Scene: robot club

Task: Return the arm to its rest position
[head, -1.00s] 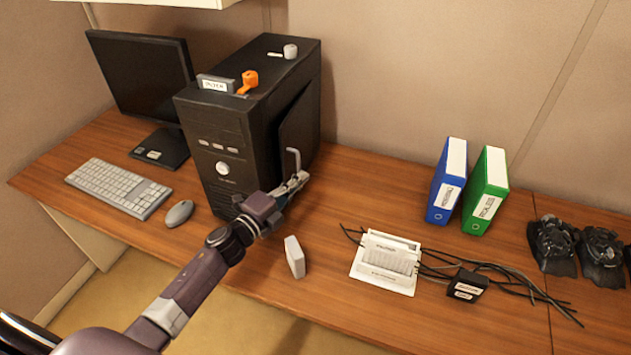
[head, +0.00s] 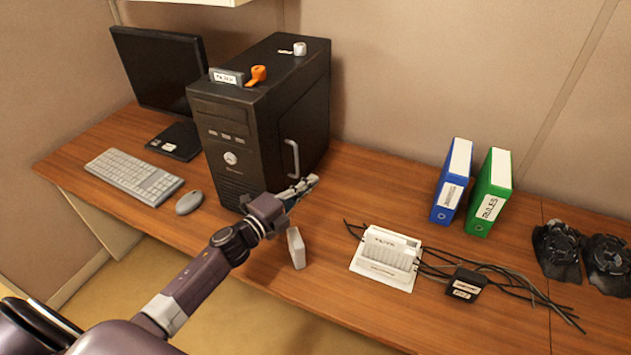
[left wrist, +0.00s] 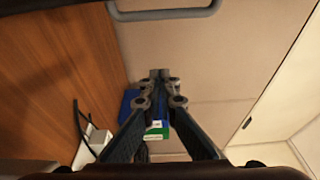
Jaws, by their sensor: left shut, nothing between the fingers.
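My left arm (head: 215,255) comes in from the lower left of the head view. My left gripper (head: 312,181) is shut and empty, above the desk just in front of the black computer tower (head: 225,150) and below the handle (head: 291,158) on its side. In the left wrist view the fingers (left wrist: 158,75) meet at their tips with nothing between them, and the handle (left wrist: 165,12) shows at the top, apart from the fingers. My right gripper is not in view.
A small white box (head: 297,249) stands on the desk close under my left wrist. A white router (head: 385,260) with black cables, a black adapter (head: 465,285), blue (head: 446,205) and green (head: 482,215) binders stand to the right. A mouse (head: 189,202) and keyboard (head: 134,176) lie left.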

